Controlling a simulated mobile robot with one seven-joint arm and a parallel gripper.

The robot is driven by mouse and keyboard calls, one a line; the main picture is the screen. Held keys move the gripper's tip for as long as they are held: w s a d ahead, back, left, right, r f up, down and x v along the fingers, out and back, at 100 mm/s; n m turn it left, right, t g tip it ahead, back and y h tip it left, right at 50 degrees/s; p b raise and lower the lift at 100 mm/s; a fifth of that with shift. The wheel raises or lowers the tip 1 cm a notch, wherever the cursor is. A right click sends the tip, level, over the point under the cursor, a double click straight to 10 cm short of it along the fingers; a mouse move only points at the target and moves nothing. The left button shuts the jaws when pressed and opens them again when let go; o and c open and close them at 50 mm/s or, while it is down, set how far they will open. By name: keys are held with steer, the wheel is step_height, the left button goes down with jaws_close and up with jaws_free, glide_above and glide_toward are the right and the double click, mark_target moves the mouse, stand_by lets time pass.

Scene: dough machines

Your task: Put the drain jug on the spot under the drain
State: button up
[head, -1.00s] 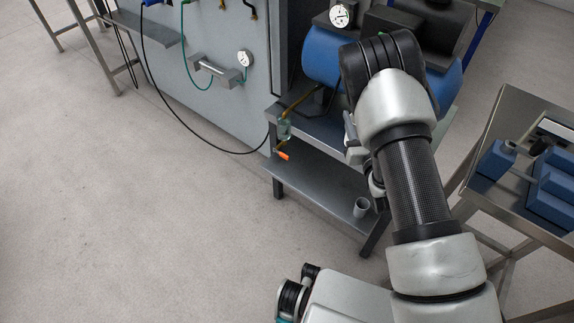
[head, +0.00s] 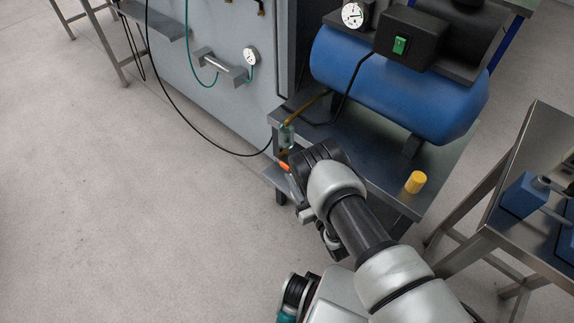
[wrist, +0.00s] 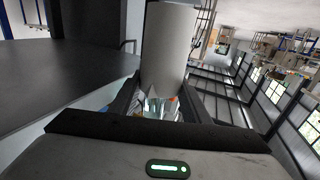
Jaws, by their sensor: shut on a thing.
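The drain jug (wrist: 168,45), a plain grey cylinder, is between the two fingers of my gripper (wrist: 163,92) in the wrist view, and the gripper is shut on it. In the head view my wrist and arm hide the jug and the fingertips. The drain, with an orange lever (head: 284,165) below a small clear bowl (head: 287,136), hangs at the left front corner of the compressor bench. My wrist is close to the right of it in the picture. The spot under the drain is hidden in the head view.
A blue compressor tank (head: 390,85) stands on the dark bench top (head: 375,155), with a yellow cup (head: 415,182) at its right front. A steel table (head: 520,165) with blue parts stands to the right. A black hose (head: 195,137) runs left. The floor at left is clear.

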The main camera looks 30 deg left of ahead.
steer(key=w+a+f+b, duration=0.1)
steer(key=w+a, duration=0.1)
steer(key=w+a+f+b, duration=0.1)
steer(key=w+a, duration=0.1)
steer(key=a, duration=0.1)
steer(key=w+a+f+b, duration=0.1)
steer(key=w+a+b, duration=0.1)
steer(key=a, duration=0.1)
steer(key=shift+w+f, duration=0.25)
steer(key=shift+f, duration=0.05)
steer(key=shift+r, duration=0.1)
steer(key=o, duration=1.4)
steer(key=shift+f, duration=0.2)
steer(key=shift+o, duration=0.2)
steer(key=p+v, duration=0.4)
steer(key=v, duration=0.8)
steer(key=shift+d+r, duration=0.1)
steer(key=shift+r, duration=0.1)
